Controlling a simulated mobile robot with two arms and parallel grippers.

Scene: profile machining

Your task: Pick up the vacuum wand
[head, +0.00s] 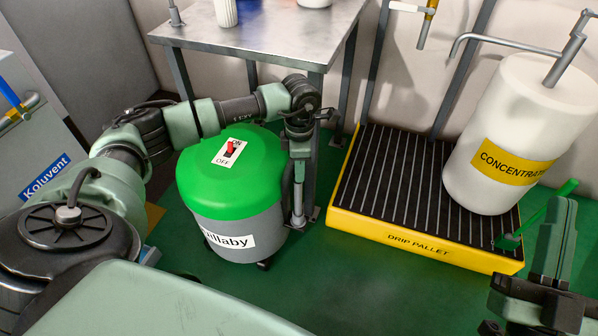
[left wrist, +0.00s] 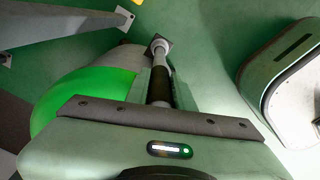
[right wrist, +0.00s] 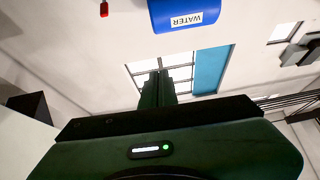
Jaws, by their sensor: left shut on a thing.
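The vacuum wand (head: 298,200) is a grey tube standing roughly upright beside the vacuum, its lower end near the green floor. My left gripper (head: 299,135) is shut on its upper part. In the left wrist view the wand (left wrist: 162,62) runs away from between the fingers (left wrist: 159,88), with a dark section at the grip. The vacuum (head: 232,190) has a green lid, a grey body and a red ON/OFF switch; its label is partly hidden. My right gripper (head: 556,225) is at the right edge, apart from the wand; its fingers look together and empty in the right wrist view (right wrist: 158,88).
A metal table (head: 265,32) stands behind the vacuum, one leg close to the wand. A yellow drip pallet (head: 420,240) bears a white CONCENTRATE drum (head: 510,135) to the right. A Koluvent cabinet (head: 35,140) is at left. Green floor is clear in front of the pallet.

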